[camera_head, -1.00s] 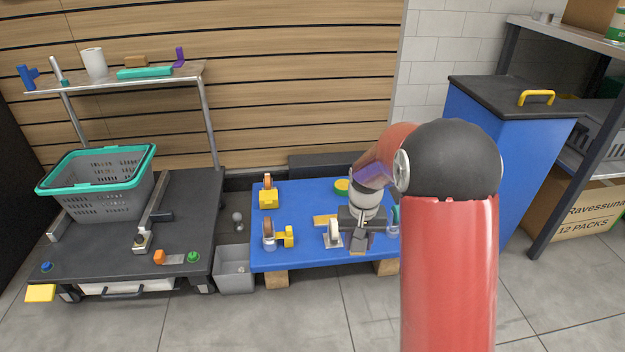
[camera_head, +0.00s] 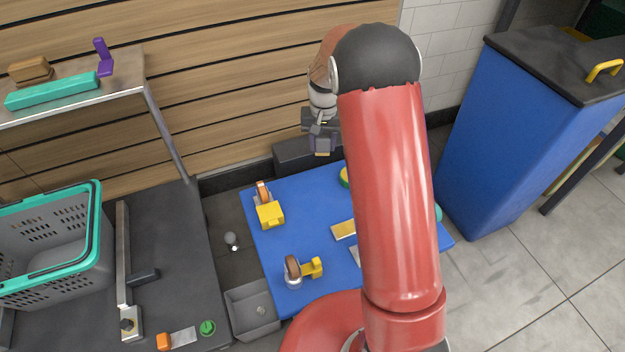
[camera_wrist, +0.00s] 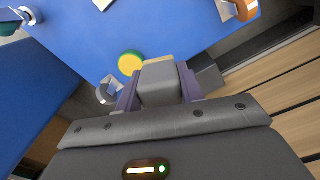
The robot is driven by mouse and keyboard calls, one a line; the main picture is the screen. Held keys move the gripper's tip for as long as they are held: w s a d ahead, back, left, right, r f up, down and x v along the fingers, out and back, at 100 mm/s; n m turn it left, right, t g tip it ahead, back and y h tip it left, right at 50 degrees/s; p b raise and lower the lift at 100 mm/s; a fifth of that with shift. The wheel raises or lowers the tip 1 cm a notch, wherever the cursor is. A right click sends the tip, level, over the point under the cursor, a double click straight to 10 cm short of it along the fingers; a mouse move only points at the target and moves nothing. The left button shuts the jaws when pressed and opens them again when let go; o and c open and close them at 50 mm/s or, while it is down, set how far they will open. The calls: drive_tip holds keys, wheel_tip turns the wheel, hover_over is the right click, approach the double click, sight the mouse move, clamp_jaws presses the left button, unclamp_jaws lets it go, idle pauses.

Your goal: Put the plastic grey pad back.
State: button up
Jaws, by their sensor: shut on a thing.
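My gripper (camera_head: 322,128) is raised above the back edge of the blue platform, near the slatted wall. In the wrist view, its purple-grey fingers (camera_wrist: 160,90) are shut on a grey block-like pad (camera_wrist: 161,76). A tan edge shows at the pad's far end. The pad is clear of the platform surface. In the head view, it is small below the gripper (camera_head: 322,150).
The blue platform (camera_head: 290,195) carries yellow-mounted wheels (camera_head: 269,213) and a yellow-green disc (camera_head: 344,177); my arm hides its right part. A dark box (camera_head: 292,156) lies behind it. A grey bin (camera_head: 255,315) and black bench (camera_head: 175,250) stand left, a blue cabinet (camera_head: 525,130) right.

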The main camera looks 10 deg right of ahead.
wheel_tip(320, 180, down, 20)
drive_tip(key=b, duration=0.3)
drive_tip(key=shift+r, duration=0.15)
drive_tip(key=shift+f, duration=0.25)
drive_tip(key=o, duration=0.9)
drive_tip(key=shift+r, duration=0.1)
